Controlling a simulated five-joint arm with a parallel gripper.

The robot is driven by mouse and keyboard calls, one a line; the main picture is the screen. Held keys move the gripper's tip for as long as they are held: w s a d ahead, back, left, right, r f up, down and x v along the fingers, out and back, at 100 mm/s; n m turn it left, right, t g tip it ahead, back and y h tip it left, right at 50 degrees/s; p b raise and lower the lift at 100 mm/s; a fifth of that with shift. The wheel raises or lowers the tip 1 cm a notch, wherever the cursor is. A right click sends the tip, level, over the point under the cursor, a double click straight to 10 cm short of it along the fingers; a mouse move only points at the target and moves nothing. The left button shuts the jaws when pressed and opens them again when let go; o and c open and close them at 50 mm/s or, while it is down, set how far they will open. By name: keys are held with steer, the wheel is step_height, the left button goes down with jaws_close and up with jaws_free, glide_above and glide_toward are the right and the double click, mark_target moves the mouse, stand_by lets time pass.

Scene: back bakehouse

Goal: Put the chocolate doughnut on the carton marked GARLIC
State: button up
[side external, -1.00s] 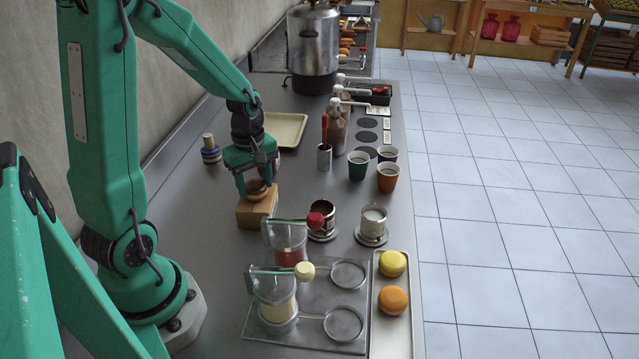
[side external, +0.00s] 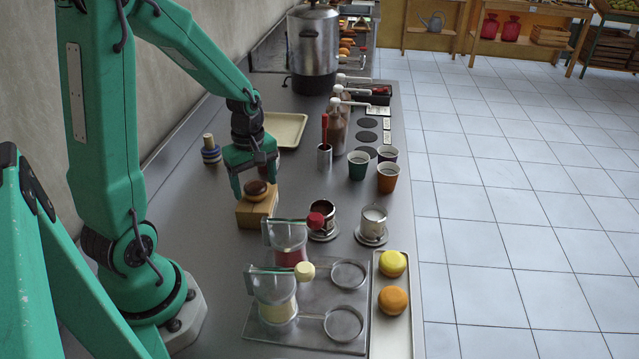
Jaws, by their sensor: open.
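The chocolate doughnut (side external: 256,190), brown on top with a paler underside, rests on top of a small tan carton (side external: 255,214). No marking on the carton can be read from this side. My gripper (side external: 255,188) is open, with its green fingers on either side of the doughnut and apart from it. The gripper's palm is a little above the doughnut.
Glass dispensers (side external: 277,297), metal cups (side external: 373,224) and paper cups (side external: 388,177) stand right of the carton. A striped stacked object (side external: 210,150) stands behind left. An empty tray (side external: 285,129) lies farther back.

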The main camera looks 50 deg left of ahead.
mark_target(255, 186)
step_height(255, 186, up, 12)
stand_by(0.6)
stand_by(0.5)
steer(key=s+d+r+m+t, duration=0.2)
steer(key=s+d+m, duration=0.1)
steer(key=d+m, duration=0.4)
steer(key=s+d+r+m+t, duration=0.3)
steer(key=d+m, duration=0.4)
steer(key=m, duration=0.4)
steer(key=shift+s+r+t, duration=0.3)
steer(key=shift+s, duration=0.35)
